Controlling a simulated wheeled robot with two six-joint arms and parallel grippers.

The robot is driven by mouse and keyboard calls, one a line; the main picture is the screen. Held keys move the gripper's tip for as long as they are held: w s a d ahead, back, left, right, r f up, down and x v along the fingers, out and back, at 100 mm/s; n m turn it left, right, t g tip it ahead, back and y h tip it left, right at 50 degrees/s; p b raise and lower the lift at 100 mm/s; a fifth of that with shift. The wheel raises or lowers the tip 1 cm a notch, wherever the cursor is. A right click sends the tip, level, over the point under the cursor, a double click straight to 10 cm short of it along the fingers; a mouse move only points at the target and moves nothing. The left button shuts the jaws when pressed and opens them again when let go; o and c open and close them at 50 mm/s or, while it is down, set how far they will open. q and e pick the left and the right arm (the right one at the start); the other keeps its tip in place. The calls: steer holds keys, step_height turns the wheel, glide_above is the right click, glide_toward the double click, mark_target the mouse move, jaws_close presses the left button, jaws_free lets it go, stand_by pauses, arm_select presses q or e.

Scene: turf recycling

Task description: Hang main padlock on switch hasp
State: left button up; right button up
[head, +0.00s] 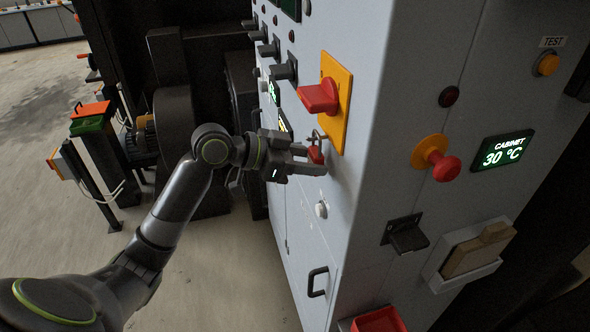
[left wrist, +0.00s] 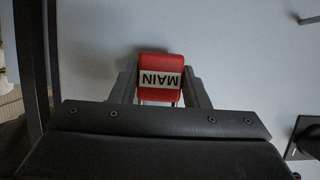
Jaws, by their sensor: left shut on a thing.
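A red padlock (head: 315,155) is between the fingers of my left gripper (head: 312,160), close to the grey cabinet face. In the left wrist view the padlock (left wrist: 160,76) shows a white label reading MAIN, upside down in the picture. My left gripper (left wrist: 160,85) is shut on it. The padlock's shackle points up in the head view, just below the switch plate. The red rotary switch (head: 319,96) sits on a yellow plate (head: 336,100) above the padlock. The hasp is small here, and I cannot tell whether the shackle is through it. My right gripper is not in view.
The grey cabinet (head: 370,190) fills the right side. A red emergency button (head: 443,165), a black bracket (head: 405,233) and a holder with a tan block (head: 475,252) are on its right face. A black door handle (head: 317,282) and a red tray (head: 379,321) are lower down.

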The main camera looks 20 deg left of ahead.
arm_select(q)
steer(key=shift+f, duration=0.15)
stand_by(0.6)
steer(key=o, duration=1.1)
